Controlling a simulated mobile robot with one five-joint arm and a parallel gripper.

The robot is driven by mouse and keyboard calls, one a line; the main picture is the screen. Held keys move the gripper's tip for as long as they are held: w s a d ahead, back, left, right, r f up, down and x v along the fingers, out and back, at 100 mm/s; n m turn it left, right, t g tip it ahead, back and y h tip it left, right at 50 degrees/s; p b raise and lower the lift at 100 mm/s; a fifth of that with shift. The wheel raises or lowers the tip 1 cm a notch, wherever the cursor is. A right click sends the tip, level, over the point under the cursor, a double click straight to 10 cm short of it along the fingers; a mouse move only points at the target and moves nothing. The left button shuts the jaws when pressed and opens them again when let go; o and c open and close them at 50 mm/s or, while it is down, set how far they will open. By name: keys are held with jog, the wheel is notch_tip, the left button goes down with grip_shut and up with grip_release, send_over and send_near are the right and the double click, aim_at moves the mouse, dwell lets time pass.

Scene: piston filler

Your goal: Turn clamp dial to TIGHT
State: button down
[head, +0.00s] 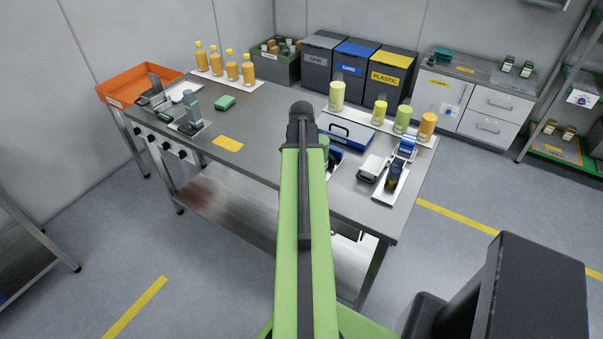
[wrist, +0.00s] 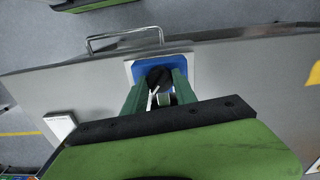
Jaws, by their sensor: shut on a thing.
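The clamp dial, a black knob (wrist: 158,76) with a white pointer mark, sits on a blue plate (wrist: 141,68) on a white backing in the wrist view. My gripper (wrist: 157,86) has its two green fingers on either side of the knob, shut on it. No TIGHT marking can be read, so the dial's setting cannot be told. In the head view my own arm covers the gripper and the dial.
A metal bar handle (wrist: 125,38) stands just beyond the dial.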

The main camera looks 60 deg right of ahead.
jog(key=shift+m, duration=0.6)
jog(key=c, duration=1)
grip_release()
notch_tip(320, 180, up, 17)
jog(key=p, duration=1.7)
jog(key=shift+r, duration=0.2)
